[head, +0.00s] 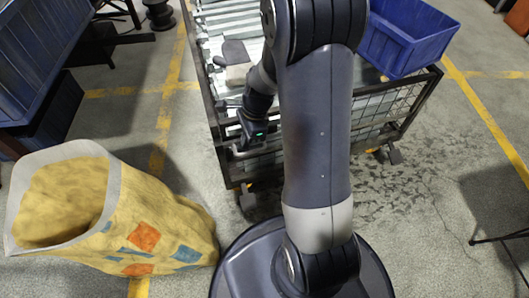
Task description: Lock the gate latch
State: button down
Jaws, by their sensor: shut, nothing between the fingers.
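A dark-framed mesh cart (223,160) stands in front of me, with its near gate panel facing me. My gripper (241,146) is shut and empty at the upper left part of this panel, close to a small light metal bar (262,151). The bar may be part of the latch, but it is too small to tell. My gripper and arm hide much of the gate, so I cannot tell the latch's position or whether the gripper touches it.
Long galvanized pieces (225,20) lie in the cart, with a dark glove-like item (235,52) on them. A blue bin (405,45) sits at the cart's right. Blue crates (35,50) are at far left. Floor on the right is mostly clear.

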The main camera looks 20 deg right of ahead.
aim_at(236, 150)
jog(key=shift+w+a+f, duration=0.15)
jog(key=shift+a+f, duration=0.2)
jog(key=shift+a, duration=0.25)
jog(key=shift+a, duration=0.1)
jog(key=shift+a+p, duration=0.45)
jog(key=shift+a, duration=0.3)
jog(key=shift+a+f, duration=0.2)
jog(key=shift+f, duration=0.05)
